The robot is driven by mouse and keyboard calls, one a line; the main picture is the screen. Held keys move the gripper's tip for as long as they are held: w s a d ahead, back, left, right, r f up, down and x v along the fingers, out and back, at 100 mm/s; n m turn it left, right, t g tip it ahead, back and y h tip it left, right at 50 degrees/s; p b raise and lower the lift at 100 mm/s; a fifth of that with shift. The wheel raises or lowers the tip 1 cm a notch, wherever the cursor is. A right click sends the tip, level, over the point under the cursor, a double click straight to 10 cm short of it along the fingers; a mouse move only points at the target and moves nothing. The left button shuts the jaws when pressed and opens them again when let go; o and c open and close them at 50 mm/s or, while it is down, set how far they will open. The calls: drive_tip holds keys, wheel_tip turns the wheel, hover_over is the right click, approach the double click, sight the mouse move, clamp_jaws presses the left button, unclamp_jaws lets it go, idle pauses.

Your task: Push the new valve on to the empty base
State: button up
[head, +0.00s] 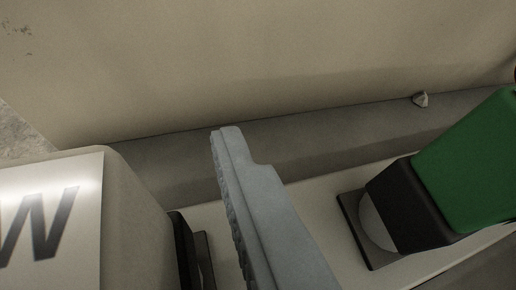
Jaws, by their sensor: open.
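A beige block (130,205) with a white label ending in a black "W" fills the lower left; it looks like the new valve. A black part (182,245) shows below its right side, close to a dark plate (205,260); I cannot tell if they touch. One grey finger of my gripper (240,190) stands just right of the block, its ridged face towards it, with a gap between. The other finger is out of sight. A green valve (470,165) with a black lower body sits tilted in the picture at right, over a dark square base (358,228). No empty base is clearly visible.
The bases lie along a pale rail (320,205). A grey ledge (300,145) runs behind it below a beige wall panel (250,60). A small pale stone-like bit (420,99) lies on the ledge. Space is free between my finger and the green valve.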

drive_tip(key=v, duration=1.7)
drive_tip(key=shift+s, duration=0.2)
drive_tip(key=shift+d, duration=0.1)
drive_tip(key=s+d+r+m+t+h, duration=0.2)
drive_tip(key=s+d+r, duration=0.3)
drive_tip(key=d, duration=0.5)
drive_tip(key=s+d+r+m+t+h, duration=0.2)
drive_tip(key=s+d+r, duration=0.4)
drive_tip(key=d, duration=0.4)
drive_tip(key=s+d+r+m+t+h, duration=0.2)
drive_tip(key=s+d+r, duration=0.3)
drive_tip(key=d, duration=0.5)
drive_tip(key=shift+s+r+h, duration=0.2)
drive_tip(key=shift+s+h, duration=0.15)
drive_tip(key=shift+h, duration=0.15)
drive_tip(key=shift+c, duration=0.3)
